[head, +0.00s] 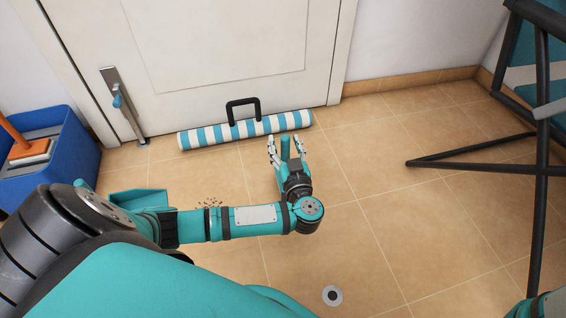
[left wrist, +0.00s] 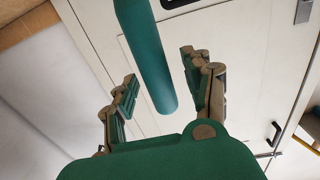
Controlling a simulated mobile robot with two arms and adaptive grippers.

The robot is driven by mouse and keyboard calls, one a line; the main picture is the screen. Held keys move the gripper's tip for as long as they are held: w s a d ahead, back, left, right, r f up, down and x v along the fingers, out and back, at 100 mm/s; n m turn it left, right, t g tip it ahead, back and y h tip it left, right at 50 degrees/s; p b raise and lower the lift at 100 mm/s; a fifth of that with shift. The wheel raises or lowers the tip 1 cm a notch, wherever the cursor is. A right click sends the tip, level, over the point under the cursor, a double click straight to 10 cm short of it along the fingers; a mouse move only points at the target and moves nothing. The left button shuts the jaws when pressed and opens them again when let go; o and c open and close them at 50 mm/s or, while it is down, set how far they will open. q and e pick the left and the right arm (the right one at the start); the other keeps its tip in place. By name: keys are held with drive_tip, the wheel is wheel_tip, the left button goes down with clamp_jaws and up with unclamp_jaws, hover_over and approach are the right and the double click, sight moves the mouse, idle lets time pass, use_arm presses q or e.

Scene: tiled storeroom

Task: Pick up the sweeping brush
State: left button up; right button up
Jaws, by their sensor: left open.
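A teal rod (head: 286,150), which looks like the sweeping brush's handle, stands between the fingers of my left gripper (head: 286,148) in the head view. In the left wrist view the rod (left wrist: 150,55) comes down from the top edge, and its rounded end lies between the spread fingertips of the gripper (left wrist: 160,72). The gripper is open, with gaps between rod and fingers in the left wrist view. No brush head or bristles on this rod can be seen. My right gripper is not in view.
A striped roll (head: 245,130) with a black handle lies along the door (head: 210,60). A blue bin (head: 65,165) at the left holds an orange-handled tool (head: 15,135). Dark specks (head: 212,204) lie near my left arm.

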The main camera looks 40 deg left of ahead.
use_arm(q)
clamp_jaws()
